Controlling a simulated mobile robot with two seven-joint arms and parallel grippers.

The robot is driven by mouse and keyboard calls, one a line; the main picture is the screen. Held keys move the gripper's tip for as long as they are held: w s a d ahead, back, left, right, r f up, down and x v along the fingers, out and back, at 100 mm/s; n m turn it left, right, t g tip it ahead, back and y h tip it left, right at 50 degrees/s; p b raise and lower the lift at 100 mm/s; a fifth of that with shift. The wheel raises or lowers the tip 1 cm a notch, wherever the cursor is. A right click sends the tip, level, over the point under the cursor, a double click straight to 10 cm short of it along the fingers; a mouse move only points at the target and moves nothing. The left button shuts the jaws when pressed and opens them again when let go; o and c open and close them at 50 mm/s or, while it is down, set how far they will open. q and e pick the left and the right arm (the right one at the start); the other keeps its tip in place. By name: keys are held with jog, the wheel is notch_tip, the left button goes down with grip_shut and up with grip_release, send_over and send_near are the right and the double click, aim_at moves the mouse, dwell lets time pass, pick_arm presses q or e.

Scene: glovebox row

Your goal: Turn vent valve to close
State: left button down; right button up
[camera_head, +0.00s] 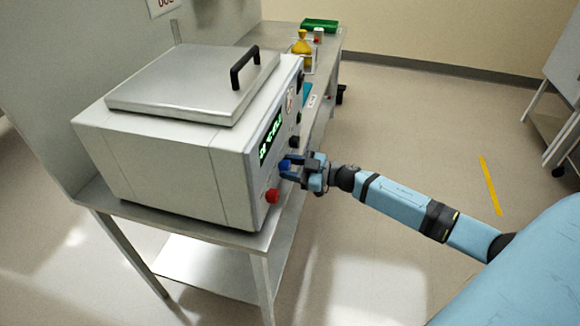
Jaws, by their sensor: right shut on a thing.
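A light grey box-shaped unit (165,165) with a metal lid stands on a steel table. Its front panel faces right and carries a green-lit display (271,136), a blue knob (285,164) and a red knob (272,196) lower down. No label reading vent valve can be made out. My right gripper (290,170) reaches in from the right and is shut on the blue knob; its dark fingers partly hide the knob and the panel there. The knob's turn angle cannot be told. My left gripper is not in view.
A black handle (245,68) rises from the lid. Farther along the table (338,48) stand a yellow bottle (302,46) and a green tray (320,25). The floor (420,130) right of the table is open, with a yellow strip (490,185) on it.

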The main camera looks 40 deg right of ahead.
jog(key=n, duration=0.8)
jog(key=shift+f+n+b, duration=0.1)
jog(key=shift+n+b, duration=0.25)
jog(key=shift+n, duration=0.05)
jog(key=n+b, duration=0.1)
jog(key=n, duration=0.3)
jog(key=shift+n+b, duration=0.75)
jog(key=shift+n, duration=0.55)
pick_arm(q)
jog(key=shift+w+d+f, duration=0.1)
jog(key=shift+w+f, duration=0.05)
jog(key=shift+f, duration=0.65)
pick_arm(e)
jog(key=shift+n, duration=0.5)
pick_arm(q)
jog(key=shift+b, duration=0.3)
pick_arm(e)
jog(key=o, duration=0.9)
jog(key=shift+o, duration=0.2)
